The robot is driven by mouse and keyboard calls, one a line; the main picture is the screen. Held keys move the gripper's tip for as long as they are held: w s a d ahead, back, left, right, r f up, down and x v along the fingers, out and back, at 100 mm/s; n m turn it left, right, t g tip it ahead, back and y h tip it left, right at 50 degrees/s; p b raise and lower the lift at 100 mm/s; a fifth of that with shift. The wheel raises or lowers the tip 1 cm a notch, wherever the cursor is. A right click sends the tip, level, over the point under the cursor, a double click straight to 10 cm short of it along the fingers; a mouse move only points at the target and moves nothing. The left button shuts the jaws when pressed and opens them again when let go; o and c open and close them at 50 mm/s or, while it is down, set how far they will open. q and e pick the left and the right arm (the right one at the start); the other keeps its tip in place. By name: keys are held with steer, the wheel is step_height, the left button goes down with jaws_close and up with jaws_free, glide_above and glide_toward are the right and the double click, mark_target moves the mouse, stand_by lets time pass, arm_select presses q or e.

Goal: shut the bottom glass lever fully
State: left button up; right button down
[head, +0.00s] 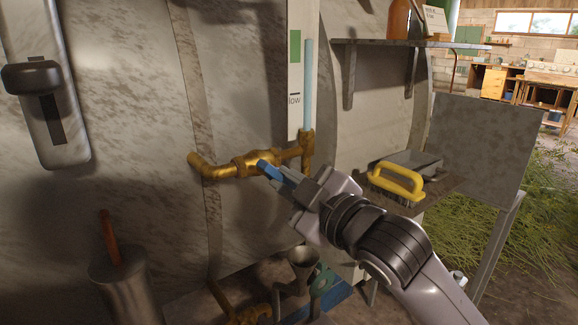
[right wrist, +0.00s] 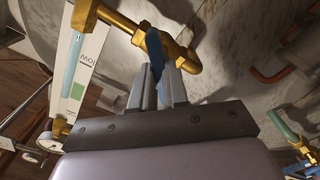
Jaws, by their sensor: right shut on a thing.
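The bottom glass lever (head: 268,170) is a small blue handle on the brass valve (head: 232,167) below the sight glass (head: 308,85). My right gripper (head: 280,178) reaches in from the lower right and is shut on the lever. In the right wrist view, the blue lever (right wrist: 154,48) stands between the fingers of my right gripper (right wrist: 160,80), close against the brass pipe (right wrist: 130,35). The fingers hide part of the lever, so its exact angle is hard to tell. My left gripper is not in view.
A shelf (head: 400,43) with a brown bottle (head: 398,18) is at the upper right. A yellow-handled brush (head: 398,180) lies on a lower ledge at right. A metal funnel (head: 303,258) and a metal vessel (head: 128,290) stand below. A dark handle (head: 45,78) is at upper left.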

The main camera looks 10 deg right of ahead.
steer(key=m+p, duration=0.2)
steer(key=m, duration=0.1)
steer(key=shift+r+p, duration=0.2)
steer(key=shift+p, duration=0.1)
steer(key=m+p, duration=0.2)
steer(key=shift+m, duration=0.3)
arm_select(q)
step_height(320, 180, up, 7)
steer(key=p, duration=0.3)
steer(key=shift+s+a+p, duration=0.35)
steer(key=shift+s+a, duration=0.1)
arm_select(e)
steer(key=shift+f+m, duration=0.15)
steer(key=shift+m, duration=1.75)
steer(key=c, duration=1.1)
jaws_free()
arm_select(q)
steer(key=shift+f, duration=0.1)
arm_select(e)
steer(key=shift+s+f, duration=0.1)
steer(key=shift+s, duration=0.05)
arm_select(q)
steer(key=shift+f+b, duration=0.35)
steer(key=shift+b, duration=0.05)
arm_select(e)
steer(key=shift+v, duration=3.45)
